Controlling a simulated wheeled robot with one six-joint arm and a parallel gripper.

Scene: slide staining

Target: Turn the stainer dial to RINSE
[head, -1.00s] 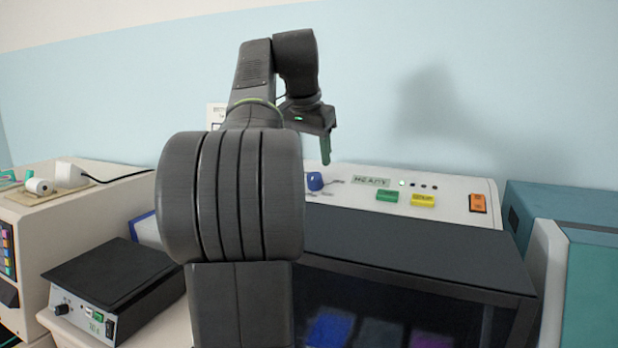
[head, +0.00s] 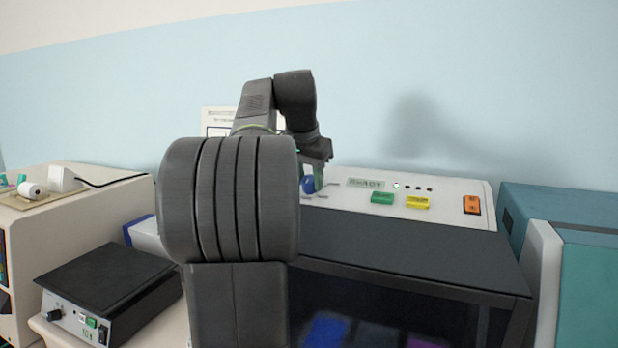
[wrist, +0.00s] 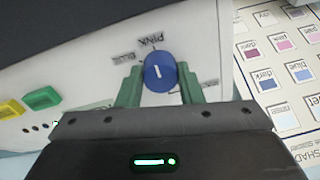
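The blue stainer dial (wrist: 159,74) is round with a short white mark, which points roughly toward the PINK label (wrist: 150,41) in the wrist view. A BLUE label (wrist: 123,58) lies left of it; another label right of it is too small to read surely. My gripper (wrist: 160,84) has its green fingers on either side of the dial, open around it; I cannot tell whether they touch it. In the head view the dial (head: 308,184) is just beside the green fingertip of my gripper (head: 318,180), partly hidden by my arm.
The stainer panel (head: 450,190) holds a READY display (head: 366,183), a green button (head: 382,198), a yellow button (head: 417,202) and an orange switch (head: 472,205). A teal machine (head: 580,230) stands right, a black-topped hot plate (head: 105,283) left. A color chart (wrist: 285,60) hangs beyond the dial.

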